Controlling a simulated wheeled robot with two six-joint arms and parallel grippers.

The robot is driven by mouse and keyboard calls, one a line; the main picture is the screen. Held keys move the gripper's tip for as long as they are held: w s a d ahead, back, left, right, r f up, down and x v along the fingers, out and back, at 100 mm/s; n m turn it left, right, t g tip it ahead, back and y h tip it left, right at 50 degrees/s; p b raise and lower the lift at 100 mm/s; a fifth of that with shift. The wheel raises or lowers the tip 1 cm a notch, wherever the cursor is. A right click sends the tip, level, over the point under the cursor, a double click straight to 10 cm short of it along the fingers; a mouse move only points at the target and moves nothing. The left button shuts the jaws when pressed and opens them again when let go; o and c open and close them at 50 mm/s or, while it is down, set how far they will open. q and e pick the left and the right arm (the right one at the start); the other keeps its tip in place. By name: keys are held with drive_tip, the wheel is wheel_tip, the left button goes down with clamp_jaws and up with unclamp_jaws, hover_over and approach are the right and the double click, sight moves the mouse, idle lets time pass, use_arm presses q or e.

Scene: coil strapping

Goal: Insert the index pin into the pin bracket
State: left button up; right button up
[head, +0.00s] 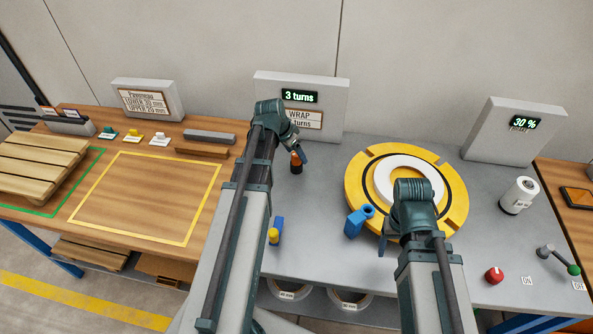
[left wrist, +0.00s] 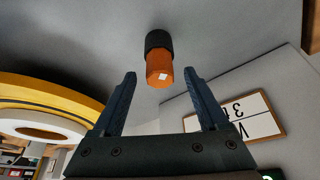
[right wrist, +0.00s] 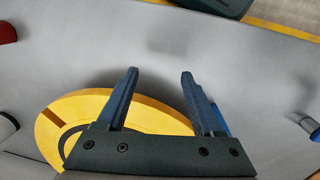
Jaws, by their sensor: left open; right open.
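An orange pin-like piece with a black section (head: 296,161), probably the index pin, stands on the grey table. In the left wrist view it (left wrist: 159,68) appears between and just beyond the fingertips, untouched. My left gripper (head: 302,153) is open and empty beside it. A blue block with a round hole (head: 355,222), probably the pin bracket, sits at the left edge of the yellow turntable (head: 456,207). My right gripper (right wrist: 158,72) is open and empty over the turntable's near side. Its right finger partly hides a blue part in the right wrist view.
A blue piece with a yellow top (head: 274,236) stands near my left forearm. A white ring (head: 385,180) lies on the turntable. A red knob (head: 494,275), a lever (head: 560,258) and a white cylinder (head: 519,195) are on the right. A display panel (head: 333,110) stands behind the orange piece.

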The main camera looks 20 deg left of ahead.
use_arm(q)
drive_tip(key=shift+b+x, duration=0.35)
drive_tip(key=shift+x, duration=0.55)
drive_tip(key=shift+r, duration=0.1)
clamp_jaws()
